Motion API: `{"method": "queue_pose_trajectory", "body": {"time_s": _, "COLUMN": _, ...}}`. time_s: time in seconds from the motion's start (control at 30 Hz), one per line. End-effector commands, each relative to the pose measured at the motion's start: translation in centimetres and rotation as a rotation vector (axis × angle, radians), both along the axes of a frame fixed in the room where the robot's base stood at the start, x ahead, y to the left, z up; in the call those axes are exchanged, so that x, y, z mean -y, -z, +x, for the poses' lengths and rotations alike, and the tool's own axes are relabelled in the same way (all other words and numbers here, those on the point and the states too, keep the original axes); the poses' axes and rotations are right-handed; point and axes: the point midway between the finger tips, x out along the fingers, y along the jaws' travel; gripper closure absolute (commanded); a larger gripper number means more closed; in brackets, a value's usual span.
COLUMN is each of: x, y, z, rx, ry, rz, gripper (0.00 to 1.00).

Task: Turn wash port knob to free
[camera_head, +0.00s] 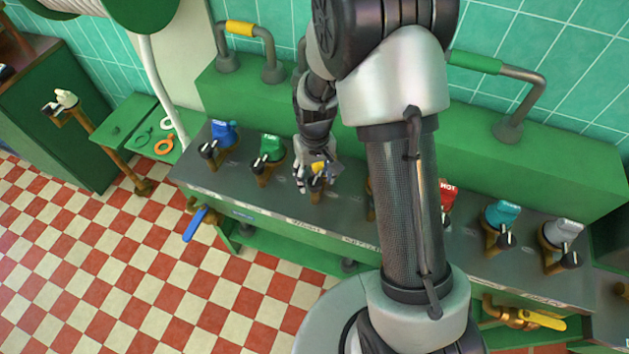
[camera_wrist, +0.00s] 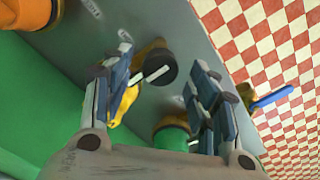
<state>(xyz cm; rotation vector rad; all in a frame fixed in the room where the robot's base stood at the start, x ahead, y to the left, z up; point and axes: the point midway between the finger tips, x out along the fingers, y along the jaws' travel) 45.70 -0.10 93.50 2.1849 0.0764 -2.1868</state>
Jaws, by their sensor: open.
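A row of valves with coloured caps and black knobs stands on the grey bench top (camera_head: 236,178). I cannot read which is labelled wash port. My gripper (camera_head: 316,168) is open at the yellow-capped valve (camera_head: 319,167), third from the left. In the wrist view, my gripper (camera_wrist: 160,75) has its fingers on either side of a black knob (camera_wrist: 161,68) with a white pointer line. The knob sits on a brass body beside a yellow cap (camera_wrist: 124,104), partly hidden by a finger. I cannot tell whether the fingers touch the knob.
Blue (camera_head: 223,133) and green (camera_head: 271,148) valves stand left. Red (camera_head: 447,193), teal (camera_head: 501,214) and grey (camera_head: 563,232) ones stand right; my arm hides part of the row. A blue lever (camera_head: 195,224) juts from the bench front. The checked floor (camera_head: 110,270) is open at left.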

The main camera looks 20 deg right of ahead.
Motion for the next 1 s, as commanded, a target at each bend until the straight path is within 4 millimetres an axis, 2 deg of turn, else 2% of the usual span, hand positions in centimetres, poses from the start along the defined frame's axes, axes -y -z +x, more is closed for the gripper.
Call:
{"method": "queue_pose_trajectory", "body": {"time_s": 0.03, "x": 0.0, "y": 0.8, "z": 0.0, "rx": -0.001, "ry": 0.000, "rz": 0.000, "gripper": 0.46}}
{"method": "queue_pose_trajectory", "body": {"time_s": 0.17, "x": 0.0, "y": 1.6, "z": 0.0, "rx": 0.000, "ry": 0.000, "rz": 0.000, "gripper": 0.46}}
{"method": "queue_pose_trajectory", "body": {"time_s": 0.47, "x": 0.0, "y": 1.7, "z": 0.0, "rx": 0.001, "ry": 0.000, "rz": 0.000, "gripper": 0.46}}
{"method": "queue_pose_trajectory", "body": {"time_s": 1.0, "x": 0.0, "y": 1.7, "z": 0.0, "rx": 0.001, "ry": 0.000, "rz": 0.000, "gripper": 0.80}}
